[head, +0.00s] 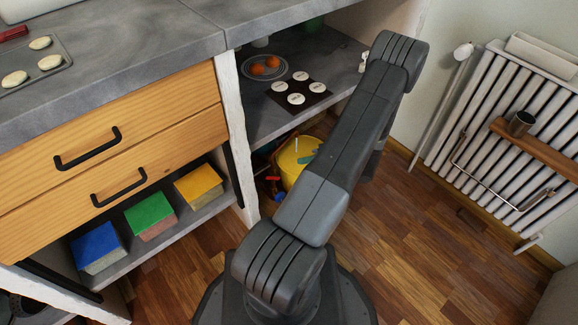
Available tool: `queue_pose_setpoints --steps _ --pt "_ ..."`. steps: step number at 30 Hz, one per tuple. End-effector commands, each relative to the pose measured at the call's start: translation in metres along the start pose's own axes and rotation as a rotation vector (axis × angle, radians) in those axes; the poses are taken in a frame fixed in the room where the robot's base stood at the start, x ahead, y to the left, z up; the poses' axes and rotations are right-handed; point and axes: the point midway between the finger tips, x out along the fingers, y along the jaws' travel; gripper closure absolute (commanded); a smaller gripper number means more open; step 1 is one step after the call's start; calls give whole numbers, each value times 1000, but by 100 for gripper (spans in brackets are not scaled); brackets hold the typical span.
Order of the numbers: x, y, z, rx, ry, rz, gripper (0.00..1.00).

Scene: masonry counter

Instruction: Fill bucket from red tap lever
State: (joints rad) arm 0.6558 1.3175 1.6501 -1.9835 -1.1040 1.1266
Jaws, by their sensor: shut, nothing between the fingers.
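A yellow round container (286,163), perhaps the bucket, shows low under the counter's open shelf. A teal piece and a thin white upright piece show at its top. My arm covers its right side. A small red piece (273,178) lies to its left; I cannot tell whether it is a tap lever. No tap is clearly visible. My arm rises from the bottom middle and bends at the upper right. My gripper is not visible in this view.
The shelf (262,118) holds a plate with orange items and a dark board with several white discs. Blue, green and yellow-topped blocks (150,214) sit on a lower shelf at left. A radiator (500,130) stands at right. The wooden floor (430,240) is clear there.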

Motion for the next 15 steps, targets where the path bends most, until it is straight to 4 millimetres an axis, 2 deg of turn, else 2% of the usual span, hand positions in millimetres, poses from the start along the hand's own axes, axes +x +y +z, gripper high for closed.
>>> queue_pose_setpoints --steps 12,15 --pt "86 3 3 -1 -4 0 100" --pt "102 4 8 2 -3 1 100"
